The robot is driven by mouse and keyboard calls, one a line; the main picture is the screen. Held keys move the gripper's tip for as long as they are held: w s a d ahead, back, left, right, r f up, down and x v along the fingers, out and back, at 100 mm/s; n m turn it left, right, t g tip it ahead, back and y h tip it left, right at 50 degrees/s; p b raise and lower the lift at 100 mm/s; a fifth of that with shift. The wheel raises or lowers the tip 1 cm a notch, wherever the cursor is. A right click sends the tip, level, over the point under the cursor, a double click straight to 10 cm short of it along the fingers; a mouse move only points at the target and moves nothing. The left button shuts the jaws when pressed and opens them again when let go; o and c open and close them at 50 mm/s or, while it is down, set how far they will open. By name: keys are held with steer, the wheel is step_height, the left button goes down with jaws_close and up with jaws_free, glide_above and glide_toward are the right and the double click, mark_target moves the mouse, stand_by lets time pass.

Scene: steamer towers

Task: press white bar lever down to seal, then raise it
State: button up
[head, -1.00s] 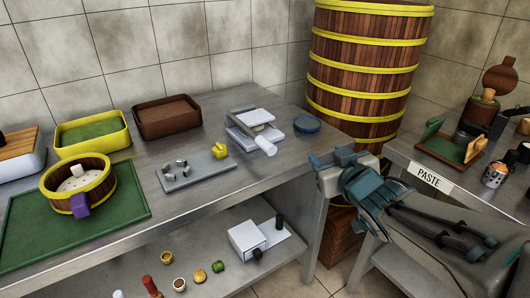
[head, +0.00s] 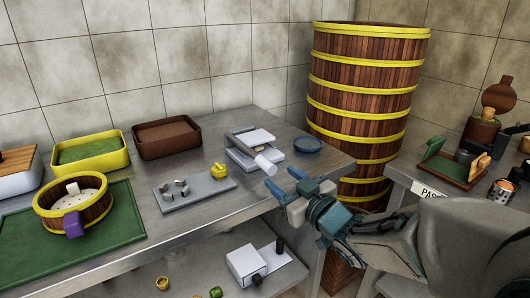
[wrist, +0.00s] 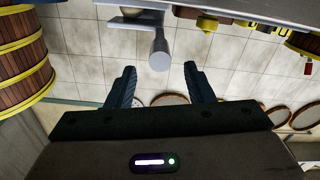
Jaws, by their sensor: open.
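The sealing device (head: 238,157) is a small white and grey press near the back right of the steel table. Its white bar lever (head: 265,164) sticks out at the front right corner as a pale cylinder. The lever's rounded end also shows in the wrist view (wrist: 159,56), beyond and between my fingertips. My gripper (head: 284,181) is open and empty, just right of and in front of the lever, near the table's edge. In the wrist view my gripper (wrist: 158,78) has both fingers spread apart, with no visible contact with the lever.
A blue dish (head: 307,145) sits right of the device. A grey tray (head: 195,194) with small pieces and a yellow item lies to its left. A tall wooden steamer tower (head: 365,105) stands behind my arm. A white box (head: 246,262) is on the lower shelf.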

mark_target(264, 163)
steer(key=b+x, duration=0.1)
steer(key=x, duration=0.7)
steer(key=shift+w+a, duration=0.2)
jaws_close()
steer(key=shift+r, duration=0.1)
